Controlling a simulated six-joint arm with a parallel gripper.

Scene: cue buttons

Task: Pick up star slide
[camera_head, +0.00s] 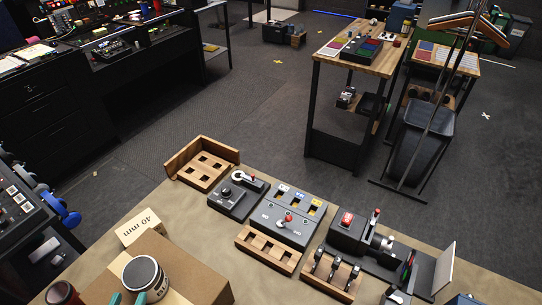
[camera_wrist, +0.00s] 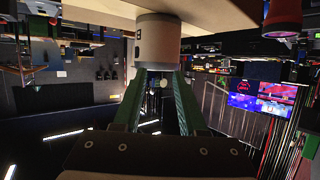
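No star mark can be made out on anything in either view, so I cannot tell where the star slide is. On the bench, a low wooden rack (camera_head: 330,284) holds several small dark and silver upright pieces. A dark device with a lens (camera_head: 358,236) stands behind it, and a small coloured piece (camera_head: 408,267) is at its right. My gripper (camera_head: 128,297) shows only as teal finger parts at the lower left of the head view. In the wrist view its two green fingers (camera_wrist: 160,76) stand apart, with a gap between them. A white cylinder (camera_wrist: 158,40) appears just beyond the tips.
The dark-topped cylinder (camera_head: 145,276) stands on a cardboard box (camera_head: 180,262) beside a "40 mm" block (camera_head: 140,227). A red cylinder (camera_head: 60,293) is left of it. Wooden holders (camera_head: 201,164) and a grey control panel (camera_head: 287,216) line the bench. A pale upright panel (camera_head: 443,268) stands right.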

